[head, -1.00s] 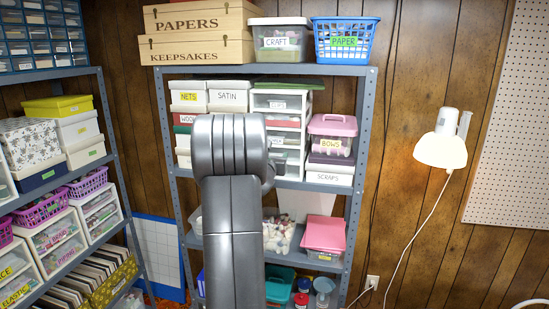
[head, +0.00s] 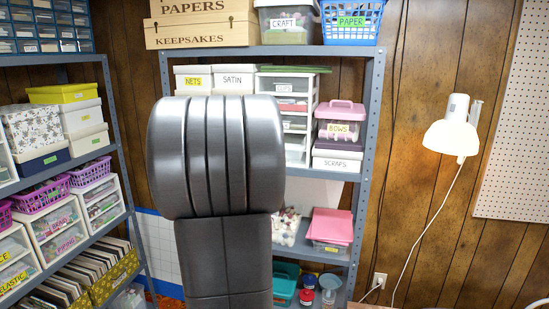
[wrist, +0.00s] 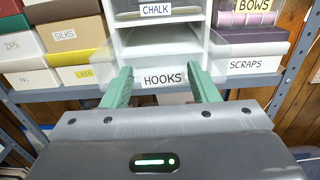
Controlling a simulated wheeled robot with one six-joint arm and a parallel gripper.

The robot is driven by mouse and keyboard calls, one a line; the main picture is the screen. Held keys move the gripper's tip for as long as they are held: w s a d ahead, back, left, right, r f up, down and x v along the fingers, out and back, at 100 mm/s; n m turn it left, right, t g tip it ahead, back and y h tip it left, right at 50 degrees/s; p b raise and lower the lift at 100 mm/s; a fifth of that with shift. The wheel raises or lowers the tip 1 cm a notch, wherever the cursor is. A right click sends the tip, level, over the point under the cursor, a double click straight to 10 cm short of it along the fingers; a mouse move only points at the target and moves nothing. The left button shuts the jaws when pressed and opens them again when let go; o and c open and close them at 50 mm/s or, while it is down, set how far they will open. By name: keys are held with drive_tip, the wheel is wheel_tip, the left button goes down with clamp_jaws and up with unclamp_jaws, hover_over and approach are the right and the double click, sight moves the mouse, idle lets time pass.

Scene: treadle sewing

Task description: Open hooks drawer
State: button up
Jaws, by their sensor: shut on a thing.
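The hooks drawer (wrist: 163,92) has a white label reading HOOKS and is in the middle of the wrist view. It is the low drawer of a small white drawer tower (wrist: 210,48). My gripper (wrist: 162,84) has two green fingers, one on each side of the label, and is shut on the drawer. White open space of the tower shows above the drawer, below the chalk drawer (wrist: 158,14). How far the drawer stands out is hard to tell. In the head view my arm hides the drawer and gripper; part of the tower (head: 313,92) shows.
The scraps box (wrist: 250,68) sits close right of the drawer, under the bows box (wrist: 248,18). A yellow box (wrist: 80,76) and stacked boxes are at the left. Grey shelving (head: 372,120) frames the stack. A lit lamp (head: 452,135) hangs on the wall at right.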

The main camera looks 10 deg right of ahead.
drive_tip(key=shift+b+v, duration=0.4)
drive_tip(key=shift+v, duration=1.45)
drive_tip(key=o, duration=1.4)
drive_tip(key=b+v, duration=0.1)
drive_tip(key=v, duration=1.3)
drive_tip(key=shift+w+d, duration=0.1)
drive_tip(key=shift+w, duration=0.05)
drive_tip(key=p+x, duration=0.1)
drive_tip(key=x, duration=1.3)
